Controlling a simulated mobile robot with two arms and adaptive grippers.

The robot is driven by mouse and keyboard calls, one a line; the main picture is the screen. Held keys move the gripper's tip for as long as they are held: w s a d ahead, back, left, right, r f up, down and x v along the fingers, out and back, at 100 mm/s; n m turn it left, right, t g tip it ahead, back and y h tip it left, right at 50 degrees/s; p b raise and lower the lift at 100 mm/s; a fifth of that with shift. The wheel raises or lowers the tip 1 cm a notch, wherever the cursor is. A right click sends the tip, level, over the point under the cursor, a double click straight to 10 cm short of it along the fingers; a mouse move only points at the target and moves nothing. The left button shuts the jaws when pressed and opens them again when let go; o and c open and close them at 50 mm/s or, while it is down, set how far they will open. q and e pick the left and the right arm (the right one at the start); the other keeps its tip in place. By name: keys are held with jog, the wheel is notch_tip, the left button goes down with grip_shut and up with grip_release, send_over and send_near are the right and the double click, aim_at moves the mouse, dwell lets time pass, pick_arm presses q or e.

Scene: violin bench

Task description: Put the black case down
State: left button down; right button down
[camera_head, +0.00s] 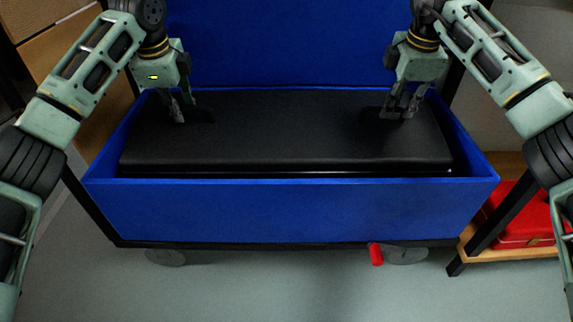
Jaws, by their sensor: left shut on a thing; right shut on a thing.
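The black case (285,135) is a long, flat-topped box. It lies level inside the blue bin (290,210) of a wheeled cart, its lid near the height of the bin's front rim. My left gripper (182,112) reaches down to the left part of the case and is shut on it. My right gripper (397,108) reaches down to the right part and is shut on it too. The exact grip points are dark and hard to make out. The case's underside is hidden by the bin's front wall, so I cannot tell whether it touches the bin floor.
The bin's tall blue back panel (280,40) stands behind the case. A red case (515,215) sits on a low wooden shelf at the right. The cart has wheels and a red brake pedal (376,254) below. Grey floor (280,290) in front is clear.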

aim_at(182, 124)
pick_arm(q)
jog(key=shift+r, duration=0.1)
pick_arm(e)
jog(key=shift+r, duration=0.1)
